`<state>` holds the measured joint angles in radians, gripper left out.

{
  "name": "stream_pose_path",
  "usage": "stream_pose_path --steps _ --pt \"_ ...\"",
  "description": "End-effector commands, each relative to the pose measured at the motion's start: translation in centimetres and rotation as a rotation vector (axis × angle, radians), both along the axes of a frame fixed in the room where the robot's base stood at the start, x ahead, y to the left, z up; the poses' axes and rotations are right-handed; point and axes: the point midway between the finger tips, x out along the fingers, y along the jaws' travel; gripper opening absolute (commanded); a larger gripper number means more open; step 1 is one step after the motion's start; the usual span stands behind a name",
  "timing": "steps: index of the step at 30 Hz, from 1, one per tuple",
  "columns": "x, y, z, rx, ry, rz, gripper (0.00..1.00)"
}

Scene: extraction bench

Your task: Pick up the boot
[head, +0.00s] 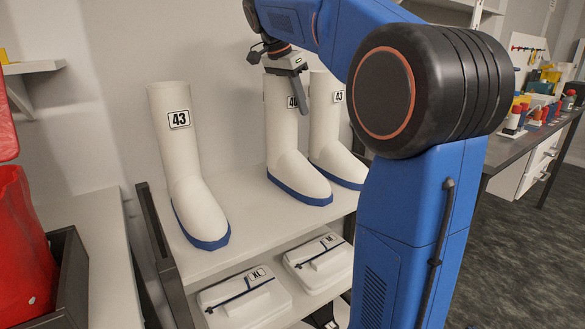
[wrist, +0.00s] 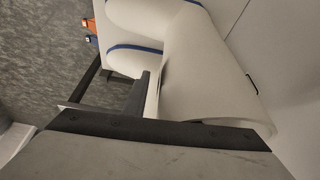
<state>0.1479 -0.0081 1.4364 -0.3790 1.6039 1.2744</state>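Three white boots with blue soles stand upright on a shelf. The left boot (head: 181,140) bears a "43" label. The middle boot (head: 284,140) has its label partly covered by my gripper (head: 299,94). The right boot (head: 329,125) also bears a label and is partly hidden by my arm. My gripper points down at the top of the middle boot, with one finger in front of its shaft. In the wrist view a dark finger (wrist: 138,97) lies along a white boot shaft (wrist: 205,75). The other finger is not clearly visible, so its opening and grip cannot be told.
The white shelf rack (head: 240,232) has a dark upright at its left. White cases marked XL (head: 245,300) and another (head: 320,262) lie on the lower shelf. A red container (head: 22,245) is at far left. A bench (head: 515,148) with bottles stands at right. Grey floor lies open at right.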

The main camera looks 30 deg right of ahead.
Motion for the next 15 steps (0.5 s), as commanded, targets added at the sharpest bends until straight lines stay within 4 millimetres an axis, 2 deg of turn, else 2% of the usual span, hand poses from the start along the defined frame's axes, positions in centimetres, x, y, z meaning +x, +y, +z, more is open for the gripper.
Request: stream_pose_path --steps 5,8,9,15 --pt "0.01 -0.01 0.0 0.0 0.0 0.0 0.26" --pt "0.01 0.0 0.01 0.0 0.0 0.0 0.04" --pt "0.01 0.0 0.01 0.0 0.0 0.0 0.0" --pt "0.01 0.0 0.02 0.0 0.0 0.0 0.0"
